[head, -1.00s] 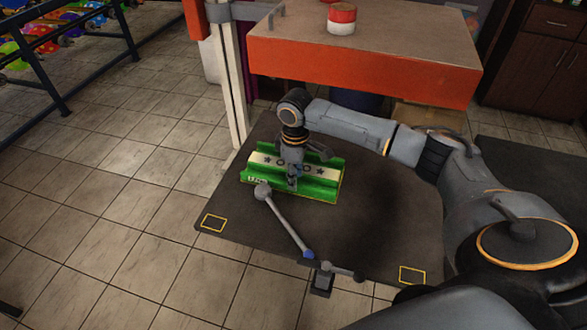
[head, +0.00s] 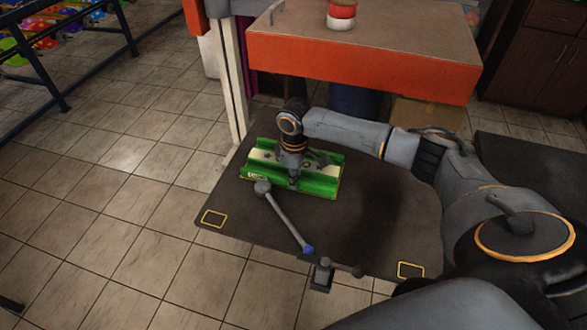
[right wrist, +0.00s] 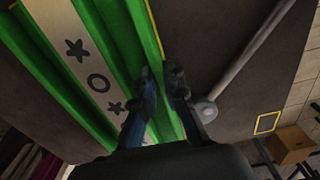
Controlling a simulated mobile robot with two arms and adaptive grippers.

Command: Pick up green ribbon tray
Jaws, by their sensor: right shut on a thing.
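The green ribbon tray (head: 322,186) has green grooved sides and a pale middle strip with dark stars and a ring. It sits at the left back of the dark board in the head view. Its grooves and strip (right wrist: 97,84) fill the upper left of the right wrist view. My right gripper (head: 293,183) comes down over the tray's near side. In the right wrist view, its fingers (right wrist: 164,82) are shut on the tray's green side wall, one on each side. Whether the tray is clear of the board cannot be told. My left gripper is not in view.
A grey jointed rod (head: 284,217) with a ball end stands close in front of the tray. The dark board (head: 350,225) is otherwise mostly bare. An orange-edged table (head: 360,72) stands behind, with a red and white round object (head: 341,15) on it.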

